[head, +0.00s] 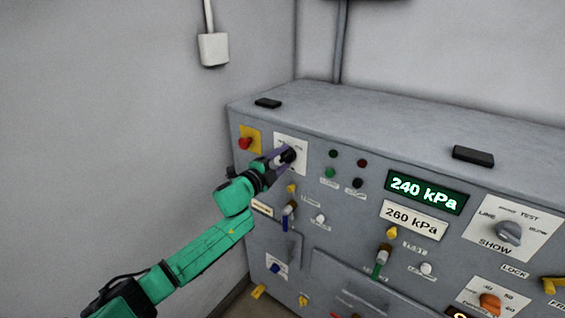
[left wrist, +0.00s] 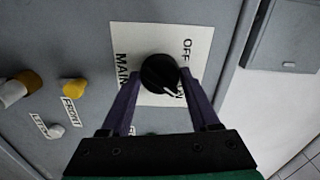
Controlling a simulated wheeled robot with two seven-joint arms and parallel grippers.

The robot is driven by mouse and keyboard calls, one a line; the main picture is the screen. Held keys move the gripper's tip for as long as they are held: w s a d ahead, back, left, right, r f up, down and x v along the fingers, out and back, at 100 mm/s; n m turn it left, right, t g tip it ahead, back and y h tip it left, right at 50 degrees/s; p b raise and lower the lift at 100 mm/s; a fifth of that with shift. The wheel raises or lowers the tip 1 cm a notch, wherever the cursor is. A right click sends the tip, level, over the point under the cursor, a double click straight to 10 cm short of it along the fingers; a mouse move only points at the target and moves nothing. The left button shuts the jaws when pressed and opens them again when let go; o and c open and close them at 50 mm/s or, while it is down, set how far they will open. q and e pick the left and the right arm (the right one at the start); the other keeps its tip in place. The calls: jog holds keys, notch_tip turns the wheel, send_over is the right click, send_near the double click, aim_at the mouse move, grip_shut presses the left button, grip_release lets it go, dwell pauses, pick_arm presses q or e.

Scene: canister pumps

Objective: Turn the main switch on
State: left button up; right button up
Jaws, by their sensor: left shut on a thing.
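The main switch is a round black knob (head: 288,156) on a white plate (head: 291,139) near the left end of the grey panel. In the left wrist view the knob (left wrist: 159,73) sits between my purple fingers, and the plate (left wrist: 128,38) reads MAIN and OFF. A second label beside the right finger is partly hidden. The knob's white pointer mark slants to the lower right, towards that partly hidden label and away from OFF. My left gripper (head: 281,157) is shut on the knob; it also shows in the left wrist view (left wrist: 158,82). My right gripper is out of view.
A red button (head: 245,143) on a yellow plate is left of the switch. Small lamps and displays reading 240 kPa (head: 427,191) and 260 kPa (head: 414,219) are to the right. Levers and coloured knobs stick out below. A wall stands close on the left.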

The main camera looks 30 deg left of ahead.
pick_arm(q)
jog(key=shift+f+m, duration=0.1)
jog(key=shift+m, duration=0.7)
jog(key=o, duration=1.4)
jog(key=shift+c, duration=0.2)
jog(key=s+a+b, duration=0.2)
jog(key=s+b, duration=0.1)
jog(key=s, duration=1.1)
jog(key=shift+s, duration=0.25)
